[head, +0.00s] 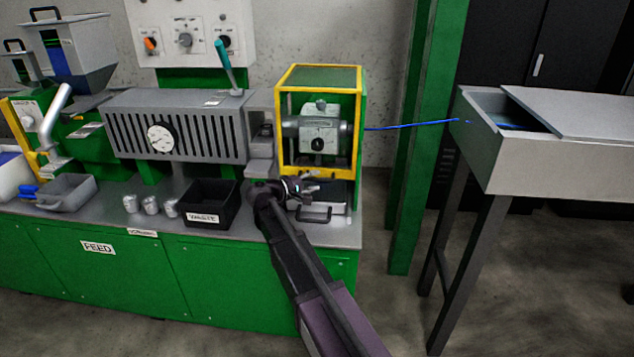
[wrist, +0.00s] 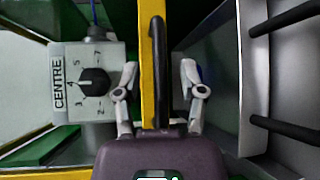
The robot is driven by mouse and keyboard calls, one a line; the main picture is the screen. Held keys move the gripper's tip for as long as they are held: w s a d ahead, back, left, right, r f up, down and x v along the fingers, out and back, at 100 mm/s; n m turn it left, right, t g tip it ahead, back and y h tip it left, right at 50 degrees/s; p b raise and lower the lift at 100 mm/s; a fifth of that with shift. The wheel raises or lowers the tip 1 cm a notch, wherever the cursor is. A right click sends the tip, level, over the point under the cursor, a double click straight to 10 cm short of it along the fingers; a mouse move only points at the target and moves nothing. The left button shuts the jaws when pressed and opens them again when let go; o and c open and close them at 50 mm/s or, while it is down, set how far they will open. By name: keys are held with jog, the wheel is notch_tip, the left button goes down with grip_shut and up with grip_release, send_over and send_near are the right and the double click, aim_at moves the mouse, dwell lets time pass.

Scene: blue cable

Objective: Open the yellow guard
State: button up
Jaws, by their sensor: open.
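The yellow guard (head: 279,115) is a yellow-framed box with a dark green top, standing at the right end of the machine. It looks shut around a grey unit with a dial. In the wrist view one bar of the guard (wrist: 148,35) runs between my fingers, with a black handle (wrist: 157,65) along it. My gripper (wrist: 159,68) is open, one finger on each side of the bar and handle, with gaps visible on both sides. In the head view my gripper (head: 303,182) is at the guard's lower front edge, and the arm hides part of that area.
The dial unit marked CENTRE (wrist: 75,88) lies behind the guard. A grey box with a black handle (head: 314,215) sits just below. A black waste bin (head: 210,203) stands to the left. A blue cable (head: 410,125) runs right to a grey trough (head: 555,165).

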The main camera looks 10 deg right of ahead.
jog(key=shift+x, duration=0.8)
grip_shut()
jog(key=shift+d+r, duration=0.1)
